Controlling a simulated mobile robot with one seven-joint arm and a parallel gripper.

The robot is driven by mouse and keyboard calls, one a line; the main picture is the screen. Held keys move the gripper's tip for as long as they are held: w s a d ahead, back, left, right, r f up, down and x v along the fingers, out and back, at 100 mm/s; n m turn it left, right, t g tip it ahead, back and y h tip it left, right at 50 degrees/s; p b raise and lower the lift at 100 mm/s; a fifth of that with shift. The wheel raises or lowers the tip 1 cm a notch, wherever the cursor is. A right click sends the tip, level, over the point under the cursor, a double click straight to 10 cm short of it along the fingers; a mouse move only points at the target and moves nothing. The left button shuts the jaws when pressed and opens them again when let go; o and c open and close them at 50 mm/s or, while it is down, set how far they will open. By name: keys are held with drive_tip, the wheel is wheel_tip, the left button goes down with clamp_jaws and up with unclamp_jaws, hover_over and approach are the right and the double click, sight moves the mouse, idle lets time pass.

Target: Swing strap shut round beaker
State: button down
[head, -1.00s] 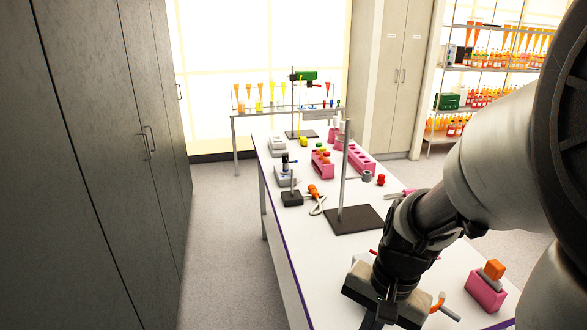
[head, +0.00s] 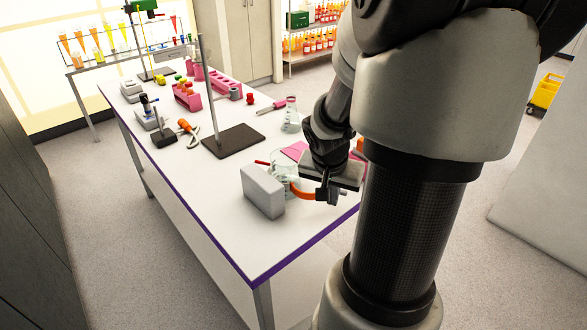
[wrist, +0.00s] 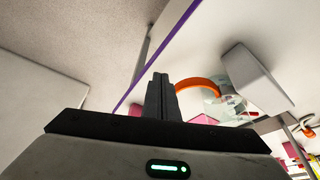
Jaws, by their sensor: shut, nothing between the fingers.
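The clear beaker (head: 284,163) stands near the table's front edge, close to a grey block (head: 262,192). The orange strap (head: 302,194) curves out on the near side of the beaker, between the block and my gripper (head: 324,192). My gripper is shut and empty, at the strap's right end. In the wrist view the fingers (wrist: 160,92) are together just left of the strap (wrist: 198,85), with the beaker (wrist: 226,108) and block (wrist: 262,80) beyond. I cannot tell whether the fingers touch the strap or whether the strap is closed. My wrist hides the area right of the beaker.
A stand with a dark base (head: 233,141) and tall rod is behind the block. A conical flask (head: 291,116) stands farther back. Pink racks (head: 187,96) and small items fill the table's far end. The table's left front (head: 215,205) is clear up to its purple edge.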

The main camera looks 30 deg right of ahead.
drive_tip(key=w+d+f, duration=0.2)
drive_tip(key=d, duration=0.1)
drive_tip(key=shift+w+d+f, duration=0.1)
drive_tip(key=shift+d+f, duration=0.1)
drive_tip(key=shift+f, duration=0.1)
drive_tip(key=shift+w+d, duration=0.25)
drive_tip(key=shift+d, duration=0.1)
drive_tip(key=shift+d+r, duration=0.1)
